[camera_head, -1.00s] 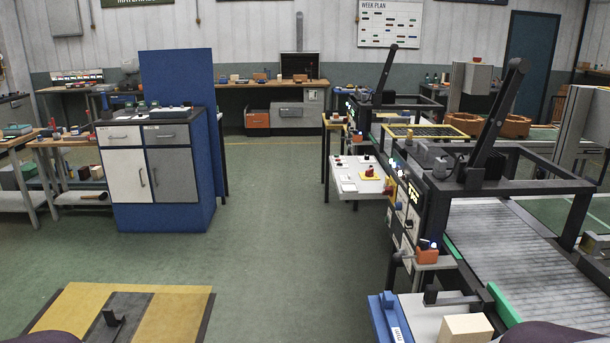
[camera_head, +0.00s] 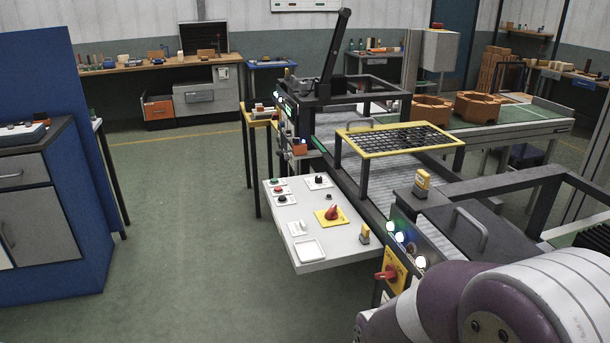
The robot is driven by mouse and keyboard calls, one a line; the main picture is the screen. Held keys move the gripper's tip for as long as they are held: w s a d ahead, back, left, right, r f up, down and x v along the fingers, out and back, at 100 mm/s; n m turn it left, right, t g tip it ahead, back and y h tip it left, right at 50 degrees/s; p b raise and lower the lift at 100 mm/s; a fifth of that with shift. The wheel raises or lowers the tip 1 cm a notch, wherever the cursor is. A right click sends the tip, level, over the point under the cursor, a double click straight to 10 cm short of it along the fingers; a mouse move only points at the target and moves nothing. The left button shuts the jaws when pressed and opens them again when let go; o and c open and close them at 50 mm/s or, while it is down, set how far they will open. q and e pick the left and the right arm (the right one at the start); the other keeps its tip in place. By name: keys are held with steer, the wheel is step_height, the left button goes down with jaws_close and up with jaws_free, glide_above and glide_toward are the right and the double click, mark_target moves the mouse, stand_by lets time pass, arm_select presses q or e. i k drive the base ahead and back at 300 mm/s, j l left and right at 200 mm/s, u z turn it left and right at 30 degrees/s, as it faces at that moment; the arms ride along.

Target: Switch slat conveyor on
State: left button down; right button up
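The slat conveyor (camera_head: 385,176) runs away from me on the right, with a dark frame and grey slats. A light grey control panel (camera_head: 268,216) juts from its left side. The panel carries a red rotary switch on a yellow plate (camera_head: 332,214), a black knob (camera_head: 318,180), small red, green and black buttons (camera_head: 279,189) and a white rocker-like piece (camera_head: 297,229). Another red handle on a yellow plate (camera_head: 388,273) sits on the near frame, beside lit lamps (camera_head: 400,236). My purple and white arm covers the lower right. Neither gripper shows.
A yellow-edged black mesh guard (camera_head: 400,141) stands over the conveyor. A blue and grey cabinet (camera_head: 40,200) stands at the left. Green floor (camera_head: 185,200) between cabinet and panel is clear. Orange brick-like pieces (camera_head: 477,106) lie on a table behind.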

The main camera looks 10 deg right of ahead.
mark_target(330, 215)
steer(key=i+j+z, duration=0.1)
steer(key=i+z, duration=0.25)
steer(key=i+j+z, duration=0.15)
steer(key=i+z, duration=0.25)
steer(key=i+j+z, duration=0.55)
steer(key=z, duration=0.2)
steer(key=i+j+z, duration=0.2)
steer(key=j+z, duration=0.15)
steer(key=j, duration=0.15)
steer(key=i+j+z, duration=0.15)
steer(key=j+z, duration=0.6)
steer(key=j, duration=0.25)
steer(key=i+j+z, duration=0.1)
steer(key=j+z, duration=0.3)
steer(key=j, duration=0.15)
